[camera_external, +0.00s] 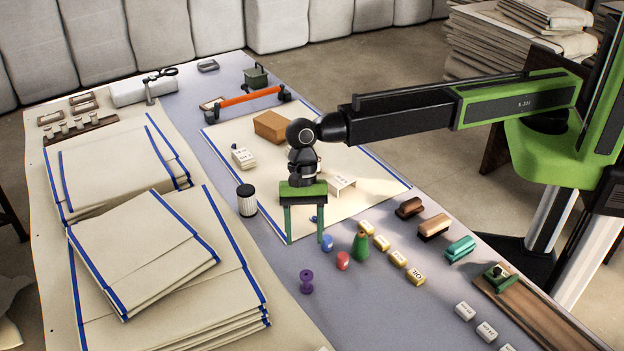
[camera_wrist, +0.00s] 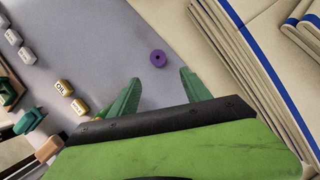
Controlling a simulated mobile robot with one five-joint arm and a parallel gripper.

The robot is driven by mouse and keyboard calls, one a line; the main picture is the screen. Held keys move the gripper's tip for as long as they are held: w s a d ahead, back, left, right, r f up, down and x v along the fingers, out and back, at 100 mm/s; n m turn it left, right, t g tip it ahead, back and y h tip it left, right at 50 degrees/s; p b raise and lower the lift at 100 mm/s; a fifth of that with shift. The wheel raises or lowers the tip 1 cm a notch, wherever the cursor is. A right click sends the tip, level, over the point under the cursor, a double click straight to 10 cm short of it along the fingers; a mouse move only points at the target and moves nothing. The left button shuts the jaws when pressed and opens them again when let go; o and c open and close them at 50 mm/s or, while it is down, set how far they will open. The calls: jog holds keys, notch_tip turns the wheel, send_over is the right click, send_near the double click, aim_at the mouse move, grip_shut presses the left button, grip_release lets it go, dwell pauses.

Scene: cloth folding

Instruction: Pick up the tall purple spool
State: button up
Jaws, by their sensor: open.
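The purple spool (camera_external: 307,281) stands upright on the grey table, in front of my gripper and apart from other things. In the wrist view the purple spool (camera_wrist: 158,58) shows from above as a round disc with a dark centre hole, beyond the fingertips. My gripper (camera_external: 306,241) points down above the table, behind the spool in the external view. Its two green fingers are spread apart with nothing between them. In the wrist view my gripper (camera_wrist: 160,76) shows both fingers, with the spool ahead of the gap between them.
A green cone-shaped spool (camera_external: 361,246), a red spool (camera_external: 343,261) and a blue spool (camera_external: 327,243) stand close by my gripper. Folded cloth stacks (camera_external: 150,252) lie left. Table around the purple spool is clear.

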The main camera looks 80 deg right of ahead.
aim_at(306, 271)
jog(key=b+x, duration=0.5)
jog(key=x, duration=0.2)
jog(key=shift+a+f, duration=0.1)
jog(key=shift+f, duration=0.3)
jog(key=shift+r, duration=0.1)
jog(key=b+x, duration=0.5)
jog(key=shift+s+a, duration=0.2)
jog(key=shift+a, duration=0.1)
jog(key=shift+r, duration=0.1)
grip_shut()
